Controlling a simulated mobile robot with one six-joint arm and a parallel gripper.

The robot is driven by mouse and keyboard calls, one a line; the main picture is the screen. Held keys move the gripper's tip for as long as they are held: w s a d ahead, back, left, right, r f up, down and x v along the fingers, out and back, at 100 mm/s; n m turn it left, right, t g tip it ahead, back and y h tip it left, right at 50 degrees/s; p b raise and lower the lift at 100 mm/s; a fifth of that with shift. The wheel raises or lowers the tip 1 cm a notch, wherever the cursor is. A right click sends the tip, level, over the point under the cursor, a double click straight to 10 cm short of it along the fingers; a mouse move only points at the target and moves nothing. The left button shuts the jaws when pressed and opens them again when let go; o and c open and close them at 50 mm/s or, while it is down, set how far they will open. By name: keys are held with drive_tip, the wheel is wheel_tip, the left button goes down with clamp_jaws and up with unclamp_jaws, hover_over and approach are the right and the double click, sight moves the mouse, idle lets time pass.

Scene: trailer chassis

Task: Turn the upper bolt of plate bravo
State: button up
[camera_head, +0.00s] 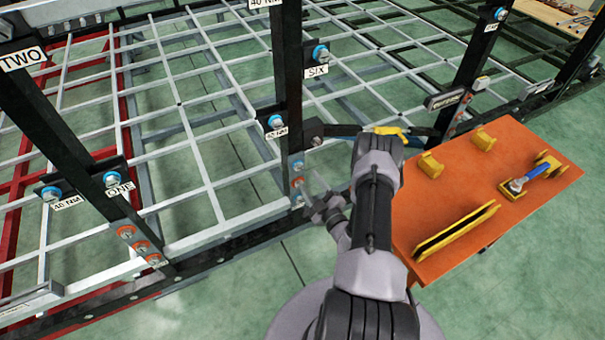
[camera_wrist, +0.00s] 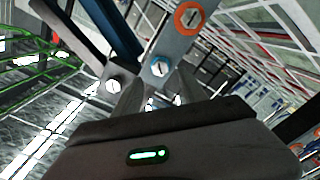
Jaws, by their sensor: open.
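No label reading bravo is legible. In the head view, a narrow metal plate (camera_head: 297,190) with several small bolts is on the lower part of the dark post below the SIX label. My gripper (camera_head: 314,188) is open beside this plate. In the wrist view, a grey plate (camera_wrist: 174,44) carries a bolt with an orange ring (camera_wrist: 187,18) and a blue-ringed bolt (camera_wrist: 160,67). The blue-ringed bolt appears between the fingertips of my gripper (camera_wrist: 160,87); contact cannot be told. A silver bolt (camera_wrist: 113,86) is on a dark bracket to the left.
An orange table (camera_head: 478,224) with yellow holders and a blue-handled tool (camera_head: 516,184) stands right of my arm. A yellow-and-black tool (camera_head: 390,131) lies behind my wrist. Another plate with orange-ringed bolts (camera_head: 140,246) is at the left. Green floor shows in front of the chassis.

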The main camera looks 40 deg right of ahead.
sight(300, 169)
drive_tip(key=x, duration=0.6)
drive_tip(key=shift+b, duration=0.35)
drive_tip(key=shift+a, duration=0.1)
clamp_jaws()
